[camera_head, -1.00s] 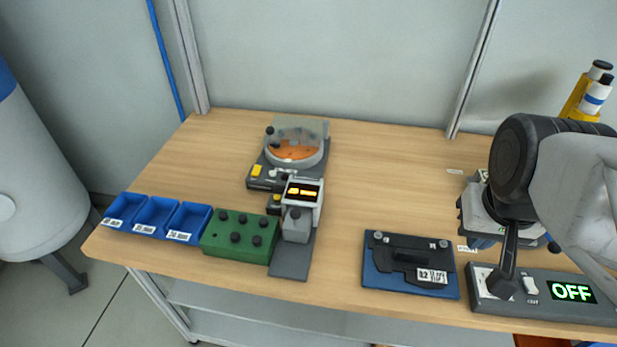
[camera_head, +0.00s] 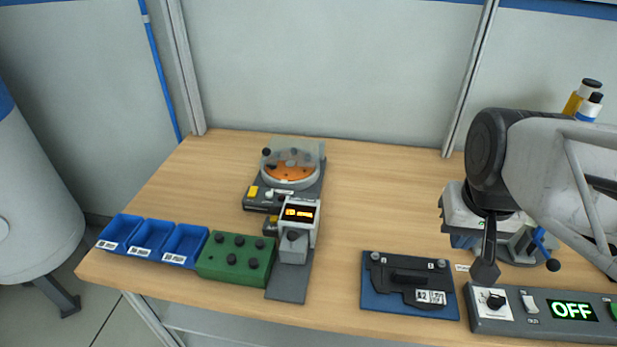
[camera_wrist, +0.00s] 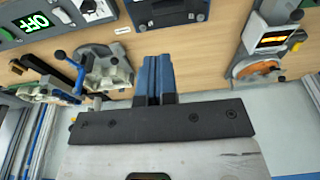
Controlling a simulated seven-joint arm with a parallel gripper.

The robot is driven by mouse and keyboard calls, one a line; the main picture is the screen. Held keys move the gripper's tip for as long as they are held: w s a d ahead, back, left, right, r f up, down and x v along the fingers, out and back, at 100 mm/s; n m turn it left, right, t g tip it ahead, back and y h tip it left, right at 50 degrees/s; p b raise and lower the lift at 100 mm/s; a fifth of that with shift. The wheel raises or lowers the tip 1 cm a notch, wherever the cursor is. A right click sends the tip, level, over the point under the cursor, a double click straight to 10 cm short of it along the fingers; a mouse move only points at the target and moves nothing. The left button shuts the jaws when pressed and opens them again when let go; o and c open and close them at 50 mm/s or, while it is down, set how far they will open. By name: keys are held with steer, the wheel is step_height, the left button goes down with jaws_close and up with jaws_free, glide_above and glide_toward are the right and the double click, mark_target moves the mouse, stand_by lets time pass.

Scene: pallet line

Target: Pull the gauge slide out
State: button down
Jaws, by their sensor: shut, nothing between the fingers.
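The gauge (camera_head: 300,211) has a lit amber display and stands left of the middle of the table. Its grey slide (camera_head: 293,249), with a black knob on its face, sits below the display over a flat grey base strip (camera_head: 290,285). In the wrist view the gauge display (camera_wrist: 272,40) is at the upper right, with the grey slide part (camera_wrist: 280,12) near the top edge. My gripper (camera_head: 484,271) is shut and empty. It is well to the right of the gauge, close to the control box knob. Its blue fingers also show in the wrist view (camera_wrist: 154,70).
A control box (camera_head: 545,330) reading OFF lies at the front right. A blue plate with a black fixture (camera_head: 408,286) lies between it and the gauge. A green knobbed block (camera_head: 235,258) and blue bins (camera_head: 150,238) adjoin the gauge's left. An orange-disc device (camera_head: 289,172) stands behind it.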

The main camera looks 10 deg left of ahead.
steer(key=w+a+n+g, duration=0.1)
steer(key=w+a+g, duration=0.2)
steer(key=w+a, duration=1)
steer(key=w+a+f+g, duration=0.1)
steer(key=w+a+f, duration=0.1)
steer(key=a, duration=0.7)
steer(key=w+a+f+n+g, duration=0.1)
steer(key=w+a+f, duration=0.2)
steer(key=a, duration=0.6)
steer(key=shift+w+h, duration=0.3)
steer(key=shift+w, duration=0.9)
steer(key=shift+f, duration=0.3)
glide_toward(297, 230)
steer(key=shift+s+a+f, duration=0.35)
steer(key=shift+s+f, duration=0.05)
steer(key=shift+f, duration=0.3)
steer(key=shift+s+d+f, duration=0.1)
steer(key=shift+s+f, duration=0.1)
steer(key=shift+s, duration=0.25)
steer(key=shift+s+d+f, duration=0.1)
steer(key=shift+s+f, duration=0.05)
steer(key=shift+s, duration=0.35)
steer(key=shift+s+d+f, duration=0.1)
steer(key=shift+s+f, duration=0.05)
steer(key=shift+s, duration=0.35)
steer(key=shift+s+d+f, duration=0.1)
steer(key=shift+s, duration=0.4)
